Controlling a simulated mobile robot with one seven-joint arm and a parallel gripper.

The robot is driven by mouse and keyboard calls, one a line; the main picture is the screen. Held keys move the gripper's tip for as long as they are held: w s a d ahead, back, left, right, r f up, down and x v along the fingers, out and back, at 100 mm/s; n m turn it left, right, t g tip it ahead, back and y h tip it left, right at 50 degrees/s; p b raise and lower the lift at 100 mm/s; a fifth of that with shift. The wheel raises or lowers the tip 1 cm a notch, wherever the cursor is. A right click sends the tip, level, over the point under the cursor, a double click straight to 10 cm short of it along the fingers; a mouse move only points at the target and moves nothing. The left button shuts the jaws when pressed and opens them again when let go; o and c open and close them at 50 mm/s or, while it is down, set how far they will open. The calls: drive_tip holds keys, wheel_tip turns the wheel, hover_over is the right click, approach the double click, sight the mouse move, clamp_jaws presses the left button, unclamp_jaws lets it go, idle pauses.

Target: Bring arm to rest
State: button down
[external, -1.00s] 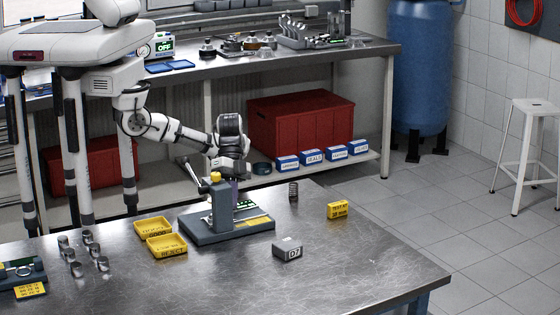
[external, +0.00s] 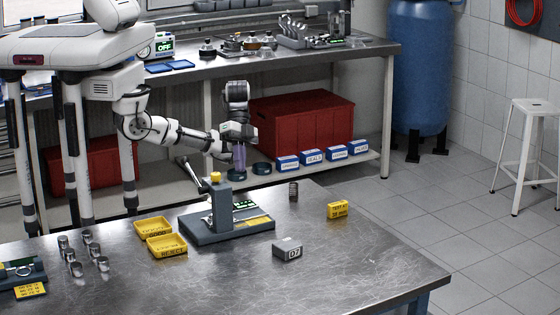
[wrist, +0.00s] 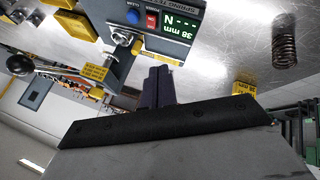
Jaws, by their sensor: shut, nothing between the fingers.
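My arm reaches from the left, and my gripper (external: 240,157) hangs above the far edge of the metal table, behind the grey spring tester (external: 212,233). Its fingers point down, are shut and hold nothing. In the wrist view the two dark fingers (wrist: 157,88) lie together at the centre. The tester's green display, reading 38 mm (wrist: 172,36), shows beyond them. A coil spring (external: 293,190) stands on the table to the right of the tester. It also shows in the wrist view (wrist: 285,42) at upper right.
Two yellow trays (external: 153,228) sit left of the tester, with several metal cylinders (external: 76,269) further left. A grey block marked 07 (external: 288,248) and a yellow tag block (external: 338,209) stand to the right. A back bench (external: 375,50) with a red box (external: 320,120) below lies behind.

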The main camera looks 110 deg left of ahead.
drive_tip(key=shift+s+a+r, duration=0.1)
drive_tip(key=shift+a+r, duration=0.15)
drive_tip(key=shift+r, duration=0.15)
